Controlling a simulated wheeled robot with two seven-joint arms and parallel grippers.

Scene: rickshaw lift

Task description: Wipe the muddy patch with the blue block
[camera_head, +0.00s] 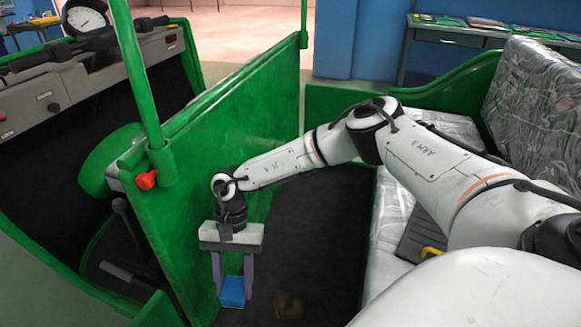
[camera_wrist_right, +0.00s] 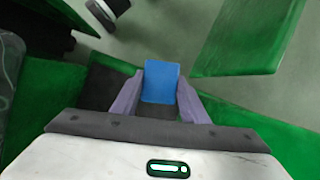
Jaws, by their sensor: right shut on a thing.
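My right gripper (camera_head: 233,283) points down beside the green partition, over the dark floor of the rickshaw. Its two purple fingers are shut on the blue block (camera_head: 232,291). The right wrist view also shows the blue block (camera_wrist_right: 161,82) between the fingertips. A brownish muddy patch (camera_head: 288,306) lies on the dark floor just to the right of the block, with a gap between them in the picture. I cannot tell whether the block touches the floor. My left gripper is not in view.
The green partition (camera_head: 215,140) stands close to the left of my right gripper. A silver seat (camera_head: 395,215) lies to the right, with a dark flat item with a yellow handle (camera_head: 432,252) on it. A red knob (camera_head: 146,180) sticks out at the partition's post.

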